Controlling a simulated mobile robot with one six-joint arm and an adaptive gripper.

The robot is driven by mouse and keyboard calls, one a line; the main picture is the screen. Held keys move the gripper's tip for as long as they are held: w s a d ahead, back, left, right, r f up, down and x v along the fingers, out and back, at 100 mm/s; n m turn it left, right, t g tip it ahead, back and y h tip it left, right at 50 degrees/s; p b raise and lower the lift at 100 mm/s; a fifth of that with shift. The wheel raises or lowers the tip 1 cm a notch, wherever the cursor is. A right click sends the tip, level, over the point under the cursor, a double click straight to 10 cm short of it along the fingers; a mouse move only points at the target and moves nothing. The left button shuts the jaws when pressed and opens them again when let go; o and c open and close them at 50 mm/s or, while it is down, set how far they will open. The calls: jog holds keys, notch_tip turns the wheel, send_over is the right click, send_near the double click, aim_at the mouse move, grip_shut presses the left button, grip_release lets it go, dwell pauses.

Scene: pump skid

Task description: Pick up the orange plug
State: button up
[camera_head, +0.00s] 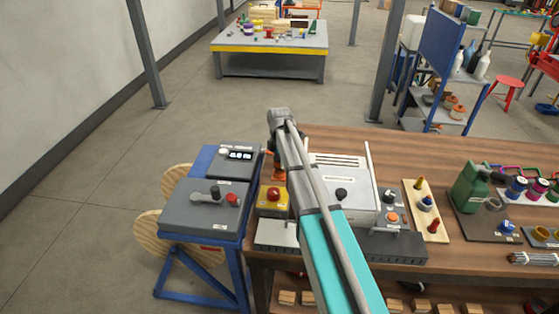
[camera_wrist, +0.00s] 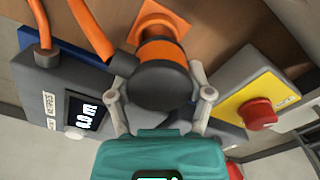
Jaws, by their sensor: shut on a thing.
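The orange plug (camera_wrist: 162,50) shows in the wrist view as an orange body with a dark grey rounded end. It stands at an orange square plate; I cannot tell whether it is still seated there. My gripper (camera_wrist: 160,100) is shut on the plug's dark end, one finger on each side. An orange cable runs from near the plug toward the upper left. In the head view my gripper (camera_head: 275,150) is at the back left of the wooden bench, and only a little orange (camera_head: 279,172) shows below it; my arm hides part of this area.
A yellow box with a red button (camera_wrist: 260,112) is close to the right of the plug in the wrist view. A grey box with a display (camera_wrist: 85,112) is at its left. In the head view, a blue-framed stand (camera_head: 245,215) adjoins the wooden bench (camera_head: 470,155).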

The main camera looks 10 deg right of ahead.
jog(key=s+a+r+p, duration=0.2)
jog(key=s+r+p, duration=0.6)
jog(key=s, duration=0.5)
jog(key=shift+s+a+r, duration=0.2)
jog(key=shift+a+r, duration=0.15)
jog(key=shift+r, duration=0.35)
jog(key=shift+d, duration=0.15)
